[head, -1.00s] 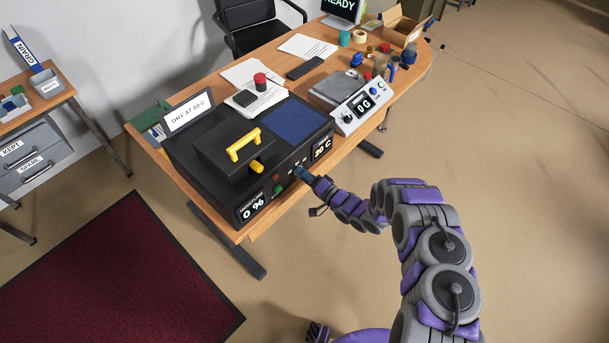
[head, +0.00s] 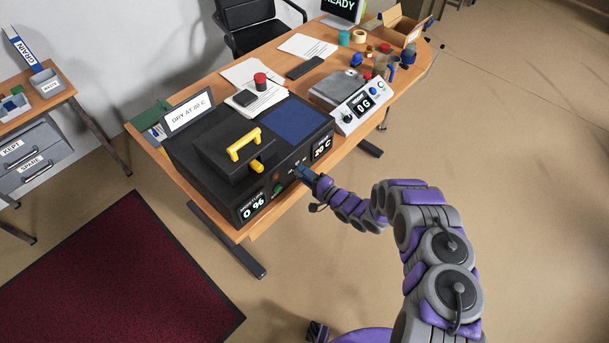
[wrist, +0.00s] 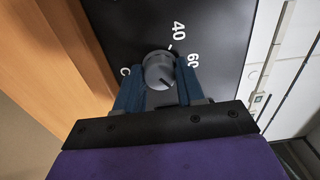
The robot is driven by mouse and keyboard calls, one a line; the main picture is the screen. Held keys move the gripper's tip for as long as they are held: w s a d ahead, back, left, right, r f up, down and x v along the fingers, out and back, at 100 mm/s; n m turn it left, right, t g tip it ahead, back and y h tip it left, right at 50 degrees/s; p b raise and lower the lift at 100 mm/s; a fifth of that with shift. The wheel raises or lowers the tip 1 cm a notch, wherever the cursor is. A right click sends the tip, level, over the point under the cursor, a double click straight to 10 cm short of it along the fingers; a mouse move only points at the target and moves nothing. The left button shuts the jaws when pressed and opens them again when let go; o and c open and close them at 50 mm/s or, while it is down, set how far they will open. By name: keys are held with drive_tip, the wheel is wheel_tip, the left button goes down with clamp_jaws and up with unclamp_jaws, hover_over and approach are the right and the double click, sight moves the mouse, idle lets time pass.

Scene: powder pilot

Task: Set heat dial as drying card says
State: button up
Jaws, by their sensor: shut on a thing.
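The black dryer (head: 215,165) stands at the front of the desk. The drying card (head: 189,110) on its back left edge reads "DRY AT", then a number too small to read surely, then "C". The heat display (head: 322,148) seems to read 20 C. My gripper (head: 304,174) is at the dryer's front panel and hides the heat dial in the head view. In the wrist view, the grey round dial (wrist: 158,68) sits between my two blue fingers (wrist: 158,80), which are shut on it. "40" and "60" are printed beside it. Its pointer direction is unclear.
The dryer's yellow handle (head: 244,144) and its other display (head: 254,206), reading 0 96, are left of my gripper. A scale (head: 358,107) showing 0 G stands to the right.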

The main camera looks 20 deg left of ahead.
drive_tip(key=o, duration=0.9)
drive_tip(key=shift+w+d+f, duration=0.15)
drive_tip(key=shift+w+f, duration=0.05)
drive_tip(key=shift+o, duration=0.6)
drive_tip(key=shift+s+r, duration=0.1)
drive_tip(key=p+v, duration=0.1)
drive_tip(key=v, duration=1.6)
drive_tip(key=shift+s+d, duration=0.1)
